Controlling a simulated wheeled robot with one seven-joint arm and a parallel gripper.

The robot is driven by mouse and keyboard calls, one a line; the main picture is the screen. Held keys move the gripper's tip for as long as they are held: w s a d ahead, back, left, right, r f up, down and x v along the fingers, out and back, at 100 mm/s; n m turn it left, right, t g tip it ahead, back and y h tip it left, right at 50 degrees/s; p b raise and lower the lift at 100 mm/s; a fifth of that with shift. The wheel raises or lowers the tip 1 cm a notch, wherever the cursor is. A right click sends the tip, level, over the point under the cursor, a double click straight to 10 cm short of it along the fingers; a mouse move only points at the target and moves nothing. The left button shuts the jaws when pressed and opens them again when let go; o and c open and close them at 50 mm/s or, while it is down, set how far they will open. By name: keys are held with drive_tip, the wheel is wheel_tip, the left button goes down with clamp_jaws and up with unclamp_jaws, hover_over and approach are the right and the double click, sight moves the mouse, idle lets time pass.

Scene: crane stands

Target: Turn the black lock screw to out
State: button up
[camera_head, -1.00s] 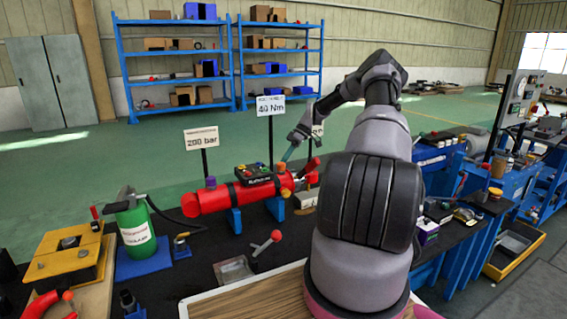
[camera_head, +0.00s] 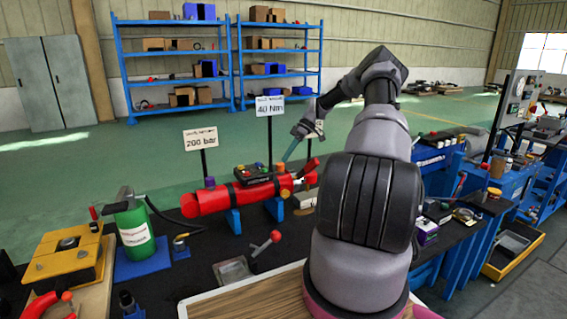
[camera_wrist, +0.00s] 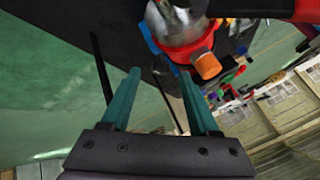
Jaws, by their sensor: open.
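I cannot make out the black lock screw in either view. The red cylinder (camera_head: 222,198) lies level on blue supports on the dark bench in the head view. It carries a purple knob (camera_head: 210,183) and an orange cap (camera_head: 285,193), and a red lever rises at its right end. In the wrist view the cylinder's red end (camera_wrist: 188,46) with an orange cap (camera_wrist: 207,66) and a silver part is beyond the fingertips. My gripper (camera_head: 285,159) is above the cylinder's right end. Its two teal fingers (camera_wrist: 160,74) are apart, with nothing between them.
Sign cards reading 200 bar (camera_head: 200,138) and 40 Nm (camera_head: 270,105) stand on thin posts behind the cylinder. A green bottle (camera_head: 133,228) with a hose stands left. A red-knobbed lever (camera_head: 266,243) stands in front. Small items crowd the bench at right.

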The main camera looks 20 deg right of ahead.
drive_tip(key=v, duration=0.7)
drive_tip(key=shift+d+r, duration=0.2)
drive_tip(key=shift+r, duration=0.1)
